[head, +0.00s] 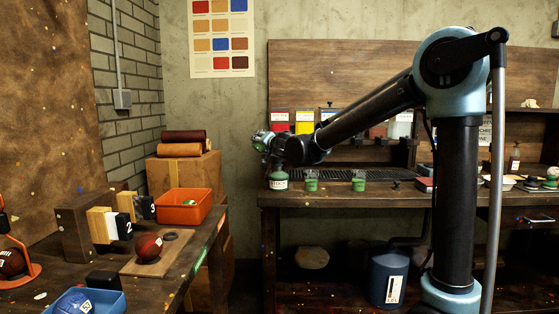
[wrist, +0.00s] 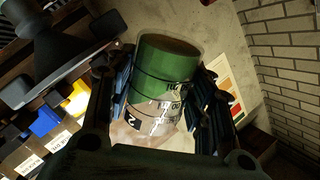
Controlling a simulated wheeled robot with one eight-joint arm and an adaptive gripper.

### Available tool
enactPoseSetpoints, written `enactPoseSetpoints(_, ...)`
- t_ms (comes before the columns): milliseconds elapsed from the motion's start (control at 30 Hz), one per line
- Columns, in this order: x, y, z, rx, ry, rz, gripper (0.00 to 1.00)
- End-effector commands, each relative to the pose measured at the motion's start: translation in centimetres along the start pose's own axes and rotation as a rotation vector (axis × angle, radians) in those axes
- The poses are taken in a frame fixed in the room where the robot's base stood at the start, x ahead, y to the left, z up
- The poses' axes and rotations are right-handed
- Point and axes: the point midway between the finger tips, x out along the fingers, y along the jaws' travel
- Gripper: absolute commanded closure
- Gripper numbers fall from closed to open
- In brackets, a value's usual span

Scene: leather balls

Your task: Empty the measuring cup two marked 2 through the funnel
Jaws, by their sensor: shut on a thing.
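My gripper (head: 266,142) is raised above the back bench, at the end of the outstretched arm. In the wrist view my gripper (wrist: 160,105) is shut on a clear measuring cup (wrist: 155,117) marked 2. Green paint (wrist: 166,60) fills one end of the cup. I cannot tell how far the cup is tilted. A green jar (head: 278,182) labelled STOCK stands on the bench just below my gripper. A dark, funnel-like shape (wrist: 72,62) shows at the upper left of the wrist view. I cannot make out the funnel clearly in the head view.
Two small cups with green paint (head: 311,182) (head: 358,182) stand right of the jar. Paint packs (head: 304,122) line the shelf behind. An orange bin (head: 183,206), a brown ball (head: 148,246) and a blue tray (head: 88,302) are on the left table.

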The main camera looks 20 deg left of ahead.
Motion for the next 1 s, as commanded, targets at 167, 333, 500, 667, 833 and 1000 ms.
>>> enactPoseSetpoints(167, 0.03, 0.07, 0.07, 0.022, -0.003, 0.000, 0.79)
enactPoseSetpoints(333, 0.04, 0.14, 0.16, 0.046, -0.006, -0.001, 0.79)
enactPoseSetpoints(500, 0.05, 0.20, 0.24, 0.069, -0.009, -0.001, 0.79)
enactPoseSetpoints(667, 0.06, 0.26, 0.31, 0.090, -0.012, -0.001, 0.79)
enactPoseSetpoints(833, 0.07, 0.34, 0.39, 0.113, -0.015, -0.001, 0.79)
enactPoseSetpoints(1000, 0.08, 0.40, 0.47, 0.136, -0.018, -0.001, 0.79)
